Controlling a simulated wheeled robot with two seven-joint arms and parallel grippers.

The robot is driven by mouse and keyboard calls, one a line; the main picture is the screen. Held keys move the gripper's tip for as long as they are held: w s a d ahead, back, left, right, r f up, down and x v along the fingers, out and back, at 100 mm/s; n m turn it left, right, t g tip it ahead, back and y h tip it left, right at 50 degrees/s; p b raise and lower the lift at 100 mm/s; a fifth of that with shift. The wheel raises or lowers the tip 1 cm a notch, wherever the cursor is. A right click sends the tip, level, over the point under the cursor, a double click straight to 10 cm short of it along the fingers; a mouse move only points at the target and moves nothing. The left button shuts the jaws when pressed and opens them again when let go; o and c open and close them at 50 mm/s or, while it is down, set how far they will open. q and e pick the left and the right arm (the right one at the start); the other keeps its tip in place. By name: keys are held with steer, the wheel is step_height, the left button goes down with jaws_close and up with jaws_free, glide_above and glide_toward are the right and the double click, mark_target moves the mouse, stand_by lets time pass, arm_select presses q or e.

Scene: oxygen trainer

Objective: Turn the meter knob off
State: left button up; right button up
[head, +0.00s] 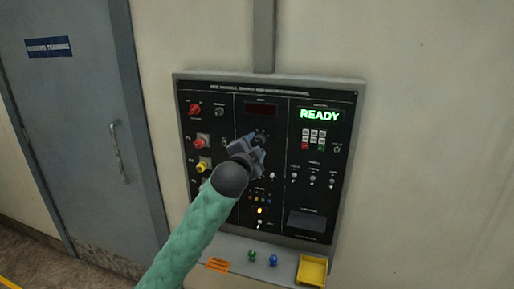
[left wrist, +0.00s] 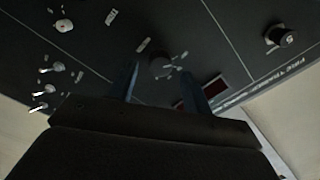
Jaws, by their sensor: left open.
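The meter knob (left wrist: 160,67) is a round dark knob on the black panel, with small white marks around it, close to a dark red display (left wrist: 214,88). In the left wrist view it shows between the two fingers of my left gripper (left wrist: 163,90), which is open. I cannot tell whether the fingers touch it. In the head view my left gripper (head: 258,139) is in front of the panel's middle column, below the red display (head: 262,109), and hides the knob. My right gripper is not in view.
The panel (head: 178,120) also has a red knob (head: 195,109), a black knob (head: 219,110), a yellow button (head: 203,165), several toggle switches and a green READY display (head: 320,115). A yellow tray (head: 312,270) sits on the ledge below. A grey door (head: 85,130) is at left.

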arm_select(q)
steer(key=shift+b+v, duration=0.8)
steer(key=shift+v, duration=2.05)
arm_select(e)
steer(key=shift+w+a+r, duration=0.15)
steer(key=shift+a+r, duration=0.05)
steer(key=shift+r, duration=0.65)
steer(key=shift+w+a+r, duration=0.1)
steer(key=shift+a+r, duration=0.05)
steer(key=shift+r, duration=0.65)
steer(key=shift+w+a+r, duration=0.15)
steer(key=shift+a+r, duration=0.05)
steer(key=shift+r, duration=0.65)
arm_select(q)
steer(key=shift+f, duration=0.1)
